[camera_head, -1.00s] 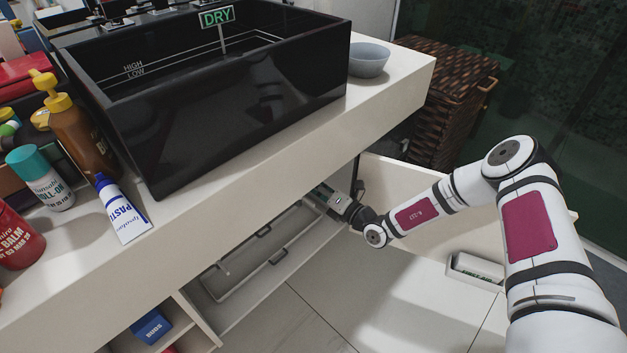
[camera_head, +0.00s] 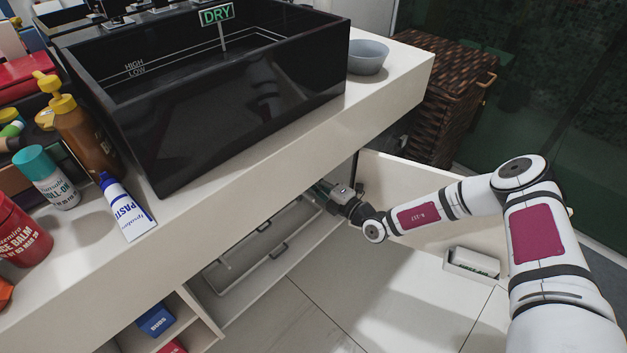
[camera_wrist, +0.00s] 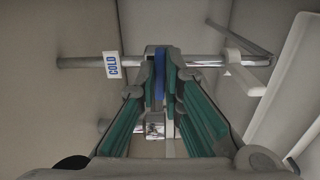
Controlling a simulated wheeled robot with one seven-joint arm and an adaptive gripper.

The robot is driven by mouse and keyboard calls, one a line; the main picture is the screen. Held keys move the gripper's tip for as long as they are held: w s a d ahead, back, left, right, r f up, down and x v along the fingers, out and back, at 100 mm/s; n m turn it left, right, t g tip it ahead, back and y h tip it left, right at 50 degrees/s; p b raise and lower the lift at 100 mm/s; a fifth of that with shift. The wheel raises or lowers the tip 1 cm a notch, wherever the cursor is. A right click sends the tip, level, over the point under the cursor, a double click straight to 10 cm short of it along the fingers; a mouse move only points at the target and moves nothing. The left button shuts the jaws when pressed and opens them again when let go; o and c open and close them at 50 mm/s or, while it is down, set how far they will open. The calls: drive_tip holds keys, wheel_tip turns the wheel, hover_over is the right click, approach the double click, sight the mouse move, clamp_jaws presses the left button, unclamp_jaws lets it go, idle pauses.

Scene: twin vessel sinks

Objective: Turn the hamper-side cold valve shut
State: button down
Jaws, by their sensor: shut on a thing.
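In the wrist view, my gripper (camera_wrist: 160,62) has its teal-padded fingers closed around a narrow blue handle (camera_wrist: 159,78). The handle stands at a chrome pipe (camera_wrist: 85,62) that runs across the view. A white tag reading COLD (camera_wrist: 112,65) hangs on this pipe, left of the fingers. The fingers hide much of the handle and the valve body, so its exact angle is hard to tell. In the head view, my gripper (camera_head: 322,190) reaches under the counter near the hamper end; its fingertips and the valve are hidden there.
The wicker hamper (camera_head: 445,100) stands beyond the counter's right end. The black sink (camera_head: 230,115) and a grey bowl (camera_head: 368,57) sit on the white counter (camera_head: 260,160). An open cabinet door (camera_head: 405,180) stands just behind my forearm. A chrome fitting (camera_wrist: 155,125) shows below the fingers.

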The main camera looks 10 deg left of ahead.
drive_tip(key=shift+w+r, duration=0.1)
drive_tip(key=c, duration=1.7)
unclamp_jaws()
drive_tip(key=v, duration=1.2)
